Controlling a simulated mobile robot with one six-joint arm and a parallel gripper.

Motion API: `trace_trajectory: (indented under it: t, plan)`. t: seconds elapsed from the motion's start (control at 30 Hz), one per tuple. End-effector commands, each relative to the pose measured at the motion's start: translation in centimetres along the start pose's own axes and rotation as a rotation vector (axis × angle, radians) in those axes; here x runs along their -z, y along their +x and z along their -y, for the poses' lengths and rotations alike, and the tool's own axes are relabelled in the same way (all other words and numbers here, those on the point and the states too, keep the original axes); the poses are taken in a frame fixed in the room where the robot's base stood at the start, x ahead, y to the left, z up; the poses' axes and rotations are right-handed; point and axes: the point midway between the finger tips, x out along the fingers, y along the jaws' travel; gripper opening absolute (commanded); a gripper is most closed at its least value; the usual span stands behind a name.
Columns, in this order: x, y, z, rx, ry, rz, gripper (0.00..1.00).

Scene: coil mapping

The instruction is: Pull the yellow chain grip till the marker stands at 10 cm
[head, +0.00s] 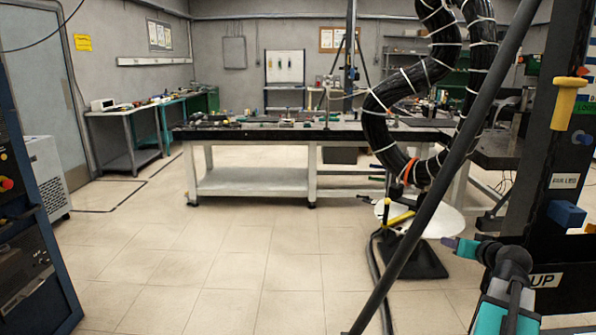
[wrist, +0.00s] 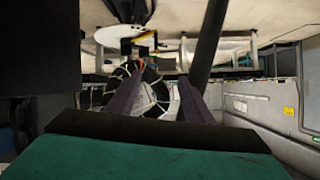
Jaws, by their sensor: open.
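A yellow grip (head: 565,103) hangs upright on the dark post at the right of the head view; I take it for the chain grip. A small orange-red piece (head: 583,71) sits just above and beside it; I cannot tell if it is the marker. No cm scale is readable. My gripper (head: 453,243) is low at the right, below and left of the yellow grip and well apart from it. In the wrist view its two purple fingers (wrist: 161,78) stand apart with nothing between them. The yellow grip is not recognisable in the wrist view.
The dark post (head: 540,150) carries a blue block (head: 566,214) and an "UP" label (head: 545,280). A dark slanted pole (head: 445,175) crosses left of my gripper. A thick black coil (head: 380,120) hangs behind it. A workbench (head: 255,132) stands farther back. Floor at left is clear.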

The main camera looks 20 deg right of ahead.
Motion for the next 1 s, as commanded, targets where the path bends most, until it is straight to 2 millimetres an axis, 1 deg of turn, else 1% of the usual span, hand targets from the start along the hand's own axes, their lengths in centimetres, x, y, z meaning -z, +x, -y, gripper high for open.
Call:
trace_trajectory:
  t: [0.03, 0.2, 0.27, 0.3, 0.37, 0.5, 0.57, 0.6, 0.77, 0.8, 0.87, 0.9, 0.97, 1.0]
  plan:
    - [-1.7, 1.1, 1.3, 0.017, 0.004, 0.039, 0.47]
    - [-7.6, 4.3, 5.2, 0.064, 0.018, 0.163, 0.47]
    - [-9.7, 5.2, 6.6, 0.079, 0.02, 0.208, 0.47]
    - [-11.2, 5.8, 7.6, 0.088, 0.022, 0.239, 0.47]
    - [-13.3, 6.5, 9.0, 0.101, 0.023, 0.284, 0.47]
    - [-18.4, 7.8, 12.2, 0.128, 0.021, 0.39, 0.47]
    - [-20.6, 8.1, 13.5, 0.138, 0.021, 0.435, 0.47]
    - [-22.1, 8.3, 14.4, 0.144, 0.017, 0.466, 0.47]
    - [-28.1, 8.5, 17.8, 0.164, 0.006, 0.589, 0.47]
    - [-29.5, 8.4, 18.6, 0.168, 0.001, 0.619, 0.47]
    - [-31.7, 8.2, 19.7, 0.173, -0.005, 0.665, 0.47]
    - [-33.2, 8.1, 20.5, 0.176, -0.012, 0.697, 0.47]
    - [-35.4, 7.7, 21.6, 0.179, -0.021, 0.741, 0.47]
    - [-36.8, 7.4, 22.2, 0.18, -0.027, 0.772, 0.47]
